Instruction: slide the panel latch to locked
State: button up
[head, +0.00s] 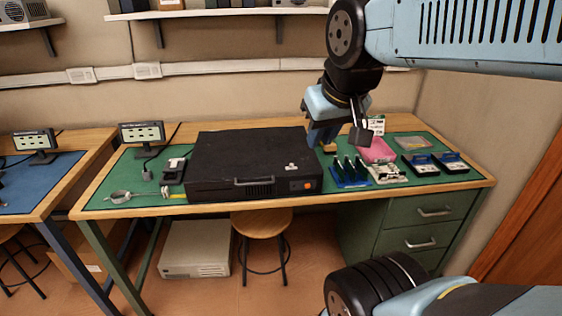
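A black box-shaped unit (247,150) lies on the green mat of the workbench. Its front face carries a grey bar handle (254,181) and an orange square (308,185) at the right. A small pale fitting (291,167) sits on the top near the front right edge; it may be the panel latch, but it is too small to read its position.
Right of the unit are a blue rack (350,174) of dark upright tools, a pink block (377,150) and black trays (436,163). Left are a clamp-like tool (130,196) and a small display (142,133).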

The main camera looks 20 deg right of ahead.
jog(key=shift+w+n, duration=0.3)
jog(key=shift+w, duration=0.15)
jog(key=shift+c, duration=0.8)
jog(key=w+n, duration=0.2)
jog(key=w+f+n+g, duration=0.1)
jog(key=w, duration=0.1)
jog(key=w+f+n+h, duration=0.1)
jog(key=w+n, duration=0.1)
jog(key=shift+w+d+n+g, duration=0.1)
jog(key=shift+w+n+g, duration=0.1)
jog(key=shift+n+g, duration=0.1)
grip_shut()
jog(key=w+a+f+n+g+h, duration=0.1)
jog(key=w+a+f+n, duration=0.1)
jog(key=w+f+n, duration=0.4)
jog(key=w+a+f+n+g+h, duration=0.1)
jog(key=w+a+f+n+h, duration=0.1)
jog(key=w+f+n, duration=0.4)
jog(key=shift+w+f+n, duration=0.4)
jog(key=shift+w+n, duration=2)
jog(key=shift+w, duration=0.15)
